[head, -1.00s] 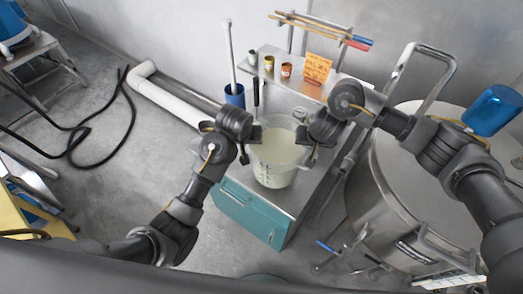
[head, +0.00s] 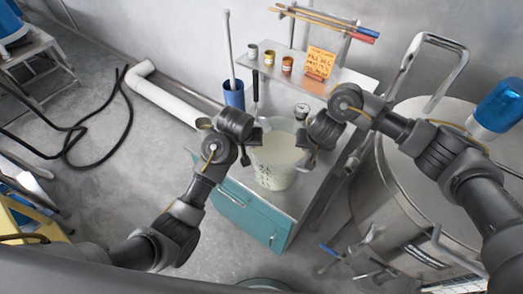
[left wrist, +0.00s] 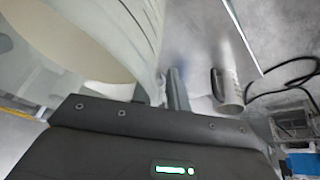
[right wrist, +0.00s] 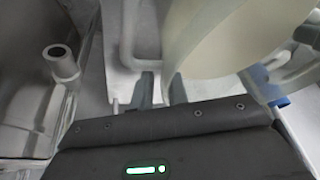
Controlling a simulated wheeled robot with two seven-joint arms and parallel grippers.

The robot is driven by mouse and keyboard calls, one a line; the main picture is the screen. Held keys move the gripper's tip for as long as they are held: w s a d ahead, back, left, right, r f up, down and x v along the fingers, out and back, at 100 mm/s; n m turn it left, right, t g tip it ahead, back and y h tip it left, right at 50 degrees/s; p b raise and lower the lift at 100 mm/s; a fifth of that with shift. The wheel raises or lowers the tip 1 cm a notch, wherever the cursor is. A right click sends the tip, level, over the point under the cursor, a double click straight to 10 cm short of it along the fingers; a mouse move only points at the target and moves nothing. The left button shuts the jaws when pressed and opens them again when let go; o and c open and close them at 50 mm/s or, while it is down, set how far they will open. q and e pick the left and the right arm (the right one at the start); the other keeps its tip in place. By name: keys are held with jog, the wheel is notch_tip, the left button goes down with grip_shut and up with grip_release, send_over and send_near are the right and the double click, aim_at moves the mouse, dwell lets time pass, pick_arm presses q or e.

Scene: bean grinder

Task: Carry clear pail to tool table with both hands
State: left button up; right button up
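The clear pail (head: 274,168), with pale contents and dark scale marks, is upright between my two grippers, over the steel top of a teal cabinet (head: 252,215). I cannot tell whether its bottom touches that top. My left gripper (head: 256,137) is at the pail's left rim and my right gripper (head: 311,144) at its right rim. Both appear shut on the pail's wall. The pail fills the upper left of the left wrist view (left wrist: 110,35) and the upper right of the right wrist view (right wrist: 215,40), partly hiding the fingertips. I cannot tell which surface is the tool table.
A shelf (head: 340,77) with small cans and an orange card stands behind. A blue cup (head: 233,96) is behind the pail to the left. A large steel vessel (head: 385,195) is close on the right. A steel table (head: 35,50) is far left. Black hose (head: 85,140) lies on open floor.

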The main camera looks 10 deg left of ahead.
pick_arm(q)
jog(key=shift+o, duration=1.2)
pick_arm(e)
jog(key=shift+o, duration=1.2)
pick_arm(q)
jog(key=shift+o, duration=0.4)
jog(key=shift+s+r, duration=0.1)
pick_arm(e)
jog(key=shift+o, duration=0.4)
jog(key=shift+s+r, duration=0.1)
jog(key=shift+r, duration=0.05)
jog(key=shift+s+r, duration=0.15)
jog(key=shift+s, duration=0.05)
jog(key=shift+w, duration=0.15)
pick_arm(q)
jog(key=v, duration=0.7)
jog(key=shift+s+r, duration=0.3)
jog(key=shift+r, duration=0.05)
pick_arm(e)
jog(key=v, duration=0.7)
jog(key=shift+r, duration=0.15)
